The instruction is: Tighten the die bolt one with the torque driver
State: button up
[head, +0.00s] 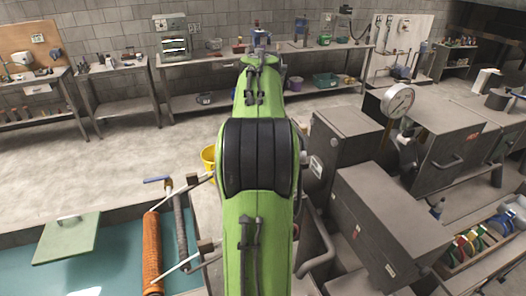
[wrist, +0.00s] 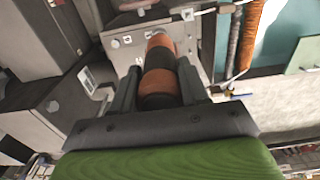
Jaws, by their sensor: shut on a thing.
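My gripper (wrist: 158,84) is shut around the torque driver (wrist: 158,72), an orange and black cylinder, in the wrist view. The driver points away from my gripper toward a grey metal machine face (wrist: 190,48). Its far end is close to that face; I cannot tell whether it touches. Small pale round heads (wrist: 121,42) sit on the face left of the driver. A pale fitting (wrist: 187,15) sticks out above right. I cannot tell which of these, if any, is die bolt one. In the head view my green arm hides the gripper and driver.
Grey machine boxes (head: 395,225) and a round gauge (head: 397,100) crowd the right. Floor (head: 110,155) is open at left.

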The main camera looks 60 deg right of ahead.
jog(key=shift+f+b, duration=0.3)
jog(key=shift+f, duration=0.15)
dwell(0.3)
jog(key=shift+a+f+p, duration=0.1)
jog(key=shift+f+p, duration=0.25)
jog(key=shift+p, duration=0.4)
dwell(1.1)
jog(key=shift+r, duration=3.15)
